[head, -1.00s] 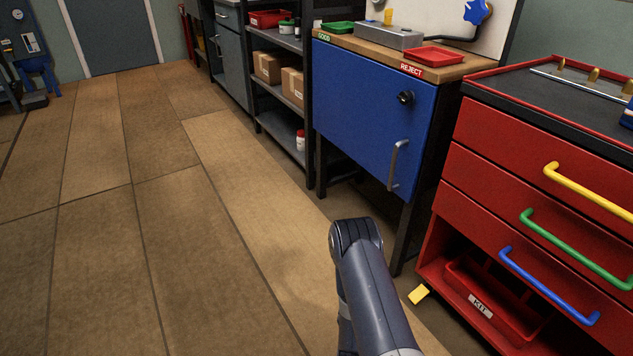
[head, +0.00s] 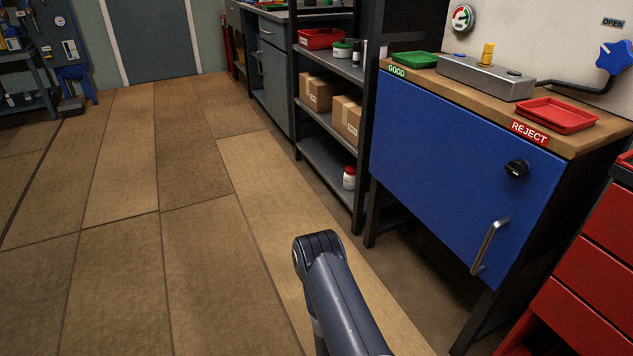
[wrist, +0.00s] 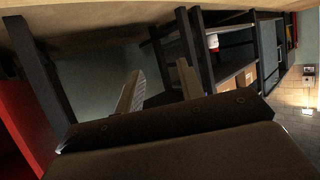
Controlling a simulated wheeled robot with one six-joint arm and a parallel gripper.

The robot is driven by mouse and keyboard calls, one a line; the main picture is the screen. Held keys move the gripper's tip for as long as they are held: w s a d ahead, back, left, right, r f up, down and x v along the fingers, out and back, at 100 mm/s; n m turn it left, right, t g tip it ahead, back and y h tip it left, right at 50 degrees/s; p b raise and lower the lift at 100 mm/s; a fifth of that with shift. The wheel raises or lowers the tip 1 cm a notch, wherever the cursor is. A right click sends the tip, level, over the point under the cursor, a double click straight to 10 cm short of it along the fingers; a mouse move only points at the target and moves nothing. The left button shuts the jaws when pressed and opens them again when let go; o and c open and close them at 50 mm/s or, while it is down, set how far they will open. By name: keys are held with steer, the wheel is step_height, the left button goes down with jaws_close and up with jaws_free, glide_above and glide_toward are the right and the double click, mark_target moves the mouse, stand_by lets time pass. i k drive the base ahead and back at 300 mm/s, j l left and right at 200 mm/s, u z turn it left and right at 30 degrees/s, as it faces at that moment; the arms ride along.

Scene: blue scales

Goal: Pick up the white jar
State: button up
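The white jar (head: 349,177) with a red lid stands upright on the bottom shelf of the dark rack, near its front right corner. In the wrist view a small white and red shape (wrist: 213,42), which looks like this jar, shows beyond my gripper among the dark rack posts. My gripper (wrist: 158,66) shows in the wrist view with its two fingers apart and nothing between them. It is well short of the jar. In the head view only my arm link shows, and the gripper is hidden.
The dark rack (head: 330,192) also holds cardboard boxes (head: 318,93), a red bin (head: 320,39) and a green-lidded container (head: 343,48). The blue cabinet (head: 455,165) stands right of the rack. A red drawer unit (head: 590,270) is at the right edge. The floor at left is clear.

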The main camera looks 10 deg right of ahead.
mark_target(349, 181)
steer(key=i+j, duration=0.1)
steer(key=i, duration=0.75)
steer(key=i+j+z, duration=0.1)
steer(key=i, duration=0.75)
steer(key=i+j+z, duration=0.15)
steer(key=i+z, duration=0.25)
steer(key=i+j+z, duration=0.4)
steer(key=i, duration=0.2)
